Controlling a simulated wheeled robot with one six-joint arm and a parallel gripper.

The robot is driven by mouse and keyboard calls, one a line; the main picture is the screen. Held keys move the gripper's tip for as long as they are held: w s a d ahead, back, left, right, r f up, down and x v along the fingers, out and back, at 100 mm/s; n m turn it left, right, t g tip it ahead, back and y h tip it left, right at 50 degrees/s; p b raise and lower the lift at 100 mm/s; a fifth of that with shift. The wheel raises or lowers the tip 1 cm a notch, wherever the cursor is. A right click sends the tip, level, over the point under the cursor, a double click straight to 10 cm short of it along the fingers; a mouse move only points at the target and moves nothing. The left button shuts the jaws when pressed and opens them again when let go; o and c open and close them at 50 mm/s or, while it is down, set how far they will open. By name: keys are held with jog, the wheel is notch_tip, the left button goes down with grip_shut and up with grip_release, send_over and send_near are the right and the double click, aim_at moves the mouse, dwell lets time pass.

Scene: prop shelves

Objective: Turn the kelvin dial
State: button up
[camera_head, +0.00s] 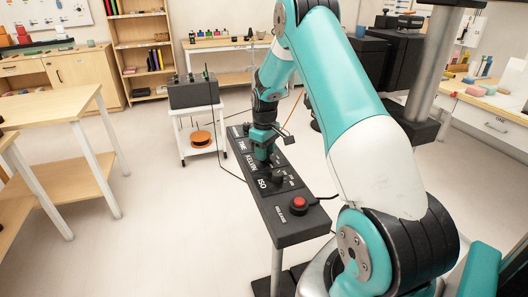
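The black control panel (267,208) stands in the middle of the view, on a pale leg. White labels run along its left side, and one reads KELVIN (250,163). My gripper (263,158) points down at the panel beside this label. The kelvin dial is hidden behind my gripper or too small to make out. I cannot tell whether the fingers touch it, or whether they are open or shut. The ISO label (262,183) is nearer, with a dark dial (278,176) to its right.
A red button (299,202) sits at the panel's near end. A white cart (196,146) with a dark box (194,91) stands beyond the panel. Wooden tables (45,128) stand at the left. The floor between them and the panel is clear. Dark cables hang near the panel.

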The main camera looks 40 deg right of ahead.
jog(key=shift+a, duration=0.1)
jog(key=shift+m, duration=0.4)
jog(key=m, duration=0.2)
jog(key=shift+m+p, duration=0.3)
jog(key=shift+m, duration=2.2)
jog(key=shift+w, duration=0.1)
jog(key=o, duration=0.9)
